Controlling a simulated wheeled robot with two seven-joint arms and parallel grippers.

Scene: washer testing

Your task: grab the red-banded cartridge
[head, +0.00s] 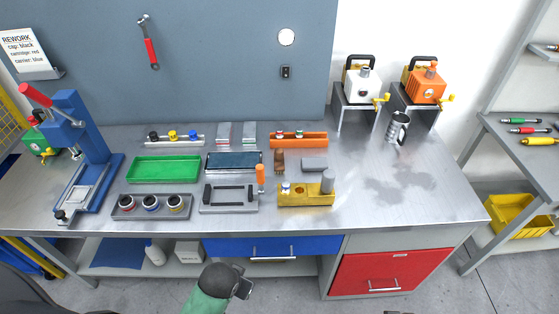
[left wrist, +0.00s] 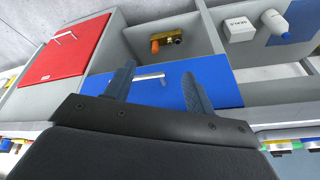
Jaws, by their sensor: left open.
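The bands are small in this view. My left gripper (head: 243,283) is in front of the bench, below its top edge and well away from the tray. In the left wrist view its fingers (left wrist: 158,88) are apart and empty, facing the blue drawer (left wrist: 215,85).
A blue press (head: 75,140) stands left of the tray. A green tray (head: 165,170) lies behind it, and a grey fixture (head: 230,208) and yellow block (head: 305,200) lie to its right. The bench's right front is mostly clear. A red drawer (head: 390,273) is below.

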